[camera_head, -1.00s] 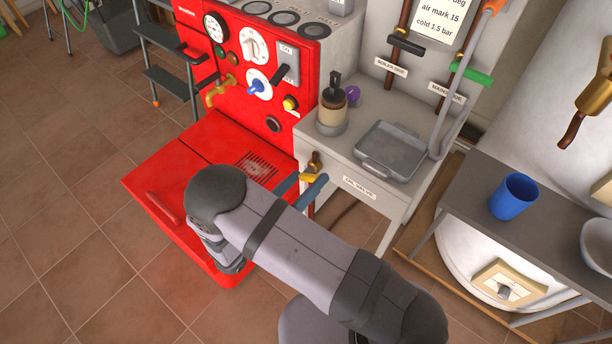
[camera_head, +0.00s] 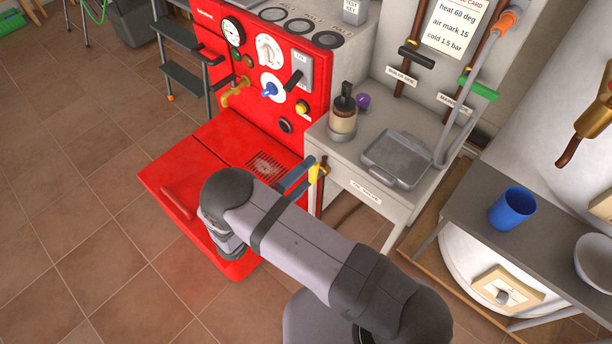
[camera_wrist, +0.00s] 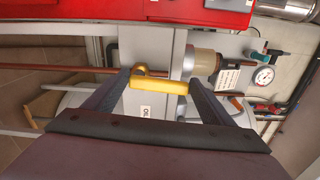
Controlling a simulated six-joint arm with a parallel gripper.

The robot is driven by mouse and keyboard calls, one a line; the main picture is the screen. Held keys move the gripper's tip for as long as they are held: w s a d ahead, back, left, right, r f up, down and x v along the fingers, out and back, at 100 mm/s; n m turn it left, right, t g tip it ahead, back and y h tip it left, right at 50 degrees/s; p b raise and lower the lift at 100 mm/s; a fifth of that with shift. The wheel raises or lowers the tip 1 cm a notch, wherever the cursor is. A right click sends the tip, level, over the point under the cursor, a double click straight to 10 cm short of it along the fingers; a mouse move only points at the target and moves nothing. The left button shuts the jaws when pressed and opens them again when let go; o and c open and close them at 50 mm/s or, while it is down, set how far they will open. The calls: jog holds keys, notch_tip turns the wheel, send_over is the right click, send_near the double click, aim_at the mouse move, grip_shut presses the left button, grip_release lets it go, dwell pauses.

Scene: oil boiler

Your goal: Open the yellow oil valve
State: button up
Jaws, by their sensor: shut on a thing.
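The yellow oil valve handle (camera_head: 314,174) is on the brown pipe below the front edge of the grey counter, beside the red boiler. In the head view it stands roughly upright. In the wrist view the yellow handle (camera_wrist: 158,86) lies between my two fingers and nearly along the brown pipe (camera_wrist: 85,69). My gripper (camera_wrist: 159,82) is shut on this handle, one finger at each end. In the head view my gripper (camera_head: 311,168) reaches it from the lower left. The valve body is partly hidden behind the handle and fingers.
On the counter are a grey tray (camera_head: 397,157) and a beige-and-black container (camera_head: 343,120). A dark side table (camera_head: 470,215) with a blue cup (camera_head: 512,207) stands at the right.

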jog(key=shift+w+a+n, duration=0.1)
jog(key=shift+n, duration=0.4)
jog(key=o, duration=1.5)
jog(key=shift+a, duration=0.1)
jog(key=shift+b+v, duration=0.45)
jog(key=shift+v, duration=3.2)
